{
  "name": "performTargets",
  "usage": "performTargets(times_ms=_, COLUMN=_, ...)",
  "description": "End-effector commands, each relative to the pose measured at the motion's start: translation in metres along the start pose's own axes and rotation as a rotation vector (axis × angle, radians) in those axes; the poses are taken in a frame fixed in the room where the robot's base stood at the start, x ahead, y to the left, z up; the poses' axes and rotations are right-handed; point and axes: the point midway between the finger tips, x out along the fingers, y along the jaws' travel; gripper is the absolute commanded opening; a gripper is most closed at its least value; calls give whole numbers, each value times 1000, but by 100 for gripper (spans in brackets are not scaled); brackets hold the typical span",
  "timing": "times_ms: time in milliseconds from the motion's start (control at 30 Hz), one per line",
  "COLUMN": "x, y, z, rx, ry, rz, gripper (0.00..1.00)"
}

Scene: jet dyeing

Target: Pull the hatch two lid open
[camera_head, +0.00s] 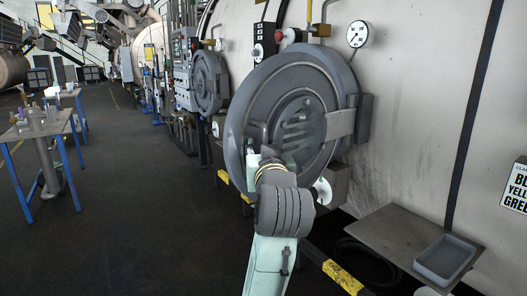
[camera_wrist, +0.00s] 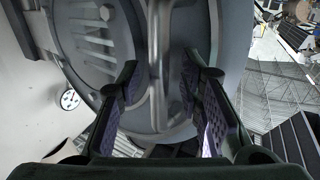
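The near round grey hatch lid (camera_head: 275,90) is on the pale vessel wall, with a hinge bracket (camera_head: 341,124) on its right side. No number shows on it, and I cannot tell whether it is fully closed. My gripper (camera_head: 257,150) is at the lid's lower left edge in the head view, where my arm hides part of the lid. In the wrist view my gripper (camera_wrist: 161,66) is open, its two fingers on either side of a vertical grey handle bar (camera_wrist: 158,95). Gaps show between the bar and both fingers. The lid (camera_wrist: 85,20) fills the background.
A second round hatch (camera_head: 208,84) is farther along the wall. A pressure gauge (camera_head: 358,34) is above right of the near lid. A shelf (camera_head: 390,232) with a grey tray (camera_head: 445,258) is at lower right. The floor (camera_head: 140,210) to the left is clear up to the blue-legged tables.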

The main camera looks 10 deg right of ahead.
Motion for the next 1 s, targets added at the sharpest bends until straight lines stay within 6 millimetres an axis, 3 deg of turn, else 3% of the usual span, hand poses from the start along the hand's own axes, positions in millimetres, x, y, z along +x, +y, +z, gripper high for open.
performTargets(times_ms=167, x=-5, y=0, z=0, rx=0, ry=2, rz=1, gripper=33)
performTargets(times_ms=600, x=-69, y=0, z=-1, rx=-1, ry=2, rz=0, gripper=33)
performTargets(times_ms=1000, x=-75, y=0, z=0, rx=0, ry=0, rz=0, gripper=33)
